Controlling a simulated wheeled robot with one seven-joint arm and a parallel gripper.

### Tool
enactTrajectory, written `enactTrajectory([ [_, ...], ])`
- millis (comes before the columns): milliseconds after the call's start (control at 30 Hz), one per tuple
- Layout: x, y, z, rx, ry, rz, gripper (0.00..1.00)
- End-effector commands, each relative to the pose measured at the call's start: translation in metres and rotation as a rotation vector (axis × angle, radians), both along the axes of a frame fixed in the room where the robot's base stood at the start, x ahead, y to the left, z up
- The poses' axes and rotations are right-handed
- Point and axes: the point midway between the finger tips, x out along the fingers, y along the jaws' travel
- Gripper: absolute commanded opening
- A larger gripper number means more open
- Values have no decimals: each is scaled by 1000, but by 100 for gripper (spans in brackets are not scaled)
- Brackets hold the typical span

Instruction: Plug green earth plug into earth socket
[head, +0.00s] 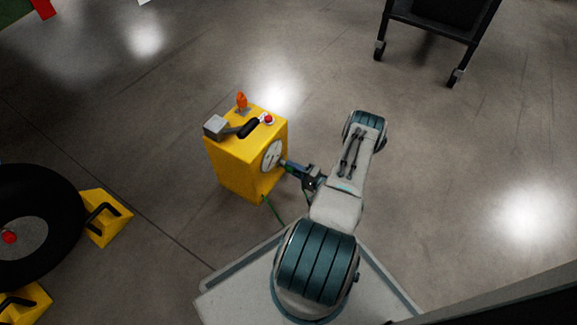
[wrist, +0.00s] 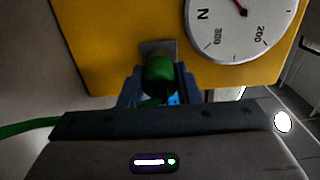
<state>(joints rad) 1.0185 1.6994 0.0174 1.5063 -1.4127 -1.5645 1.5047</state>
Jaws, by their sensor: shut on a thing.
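The green earth plug (wrist: 159,76) is held between the two fingers of my gripper (wrist: 160,95) in the wrist view. The plug's far end meets a grey square plate, the earth socket (wrist: 158,47), on the yellow box's face. I cannot tell how deep the plug sits, since its body hides the opening. A green cable (wrist: 28,127) trails to the left from the plug.
The round gauge (wrist: 238,18) is just above and right of the socket. The box top carries a lever (head: 250,129), a red knob and an orange lamp (head: 242,100). A wheel (head: 40,225) with yellow chocks (head: 108,222) lies left. A black cart (head: 440,22) stands at the back right.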

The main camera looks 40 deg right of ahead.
Motion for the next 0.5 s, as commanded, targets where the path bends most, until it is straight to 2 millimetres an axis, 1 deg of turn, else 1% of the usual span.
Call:
enactTrajectory([
  [500, -11, -5, 0, -1, 0, -1, 0],
])
